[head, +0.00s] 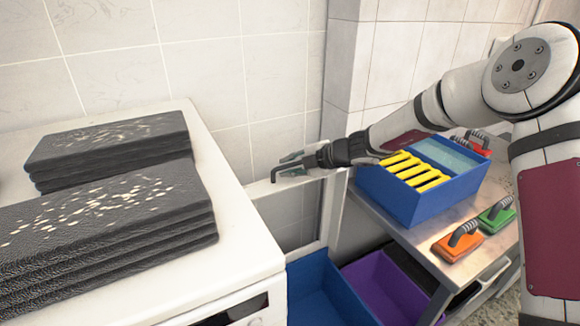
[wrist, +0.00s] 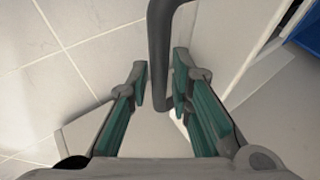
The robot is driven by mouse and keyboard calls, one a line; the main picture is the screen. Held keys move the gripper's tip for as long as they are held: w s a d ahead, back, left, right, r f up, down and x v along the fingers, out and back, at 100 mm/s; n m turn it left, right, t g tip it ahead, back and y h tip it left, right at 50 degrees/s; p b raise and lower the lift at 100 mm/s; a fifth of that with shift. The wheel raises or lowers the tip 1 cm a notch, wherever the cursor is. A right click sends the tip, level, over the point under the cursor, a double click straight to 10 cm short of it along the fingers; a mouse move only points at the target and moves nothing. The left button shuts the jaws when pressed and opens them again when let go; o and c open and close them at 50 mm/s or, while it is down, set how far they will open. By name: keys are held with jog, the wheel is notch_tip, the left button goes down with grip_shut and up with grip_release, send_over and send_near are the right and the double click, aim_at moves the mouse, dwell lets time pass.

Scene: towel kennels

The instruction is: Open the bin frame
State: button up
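The white bin frame (head: 331,212) stands beside the white machine, with a blue bin (head: 322,290) and a purple bin (head: 385,288) low by it. A dark bent handle (head: 276,173) sits at its top rail. My gripper (head: 292,165) is at this handle, reaching in from the right. In the wrist view, the handle (wrist: 160,55) passes between the two green-padded fingers of my gripper (wrist: 160,82). The fingers are apart, with a narrow gap on the left of the bar. I cannot tell whether the right finger touches it.
Folded dark towels (head: 110,205) lie on the white machine (head: 235,235) at left. A blue caddy (head: 390,200) with yellow-topped items stands on the bench (head: 420,240) at right. An orange brush (head: 458,245) and a green brush (head: 496,217) lie near it. The tiled wall is behind.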

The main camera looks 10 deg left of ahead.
jog(key=shift+d, duration=0.1)
jog(key=v, duration=1.2)
jog(key=s+d+r+n+g+h, duration=0.1)
jog(key=s+d+r+n+h, duration=0.2)
jog(key=s+n, duration=0.75)
jog(key=s+d+r+n+g+h, duration=0.1)
jog(key=s+d+r+n+h, duration=0.15)
jog(key=s+r+n, duration=0.75)
jog(key=s+d+f+n+h, duration=0.1)
jog(key=s+d+n+h, duration=0.1)
jog(key=s+d+n, duration=0.5)
jog(key=s+d+f+n+t+h, duration=0.1)
jog(key=s+d+n, duration=0.6)
jog(key=n, duration=1)
jog(key=shift+s+d+f+h, duration=0.35)
jog(key=shift+s+f+h, duration=0.2)
jog(key=shift+s+h, duration=0.9)
jog(key=shift+s+y, duration=0.25)
jog(key=shift+y, duration=0.15)
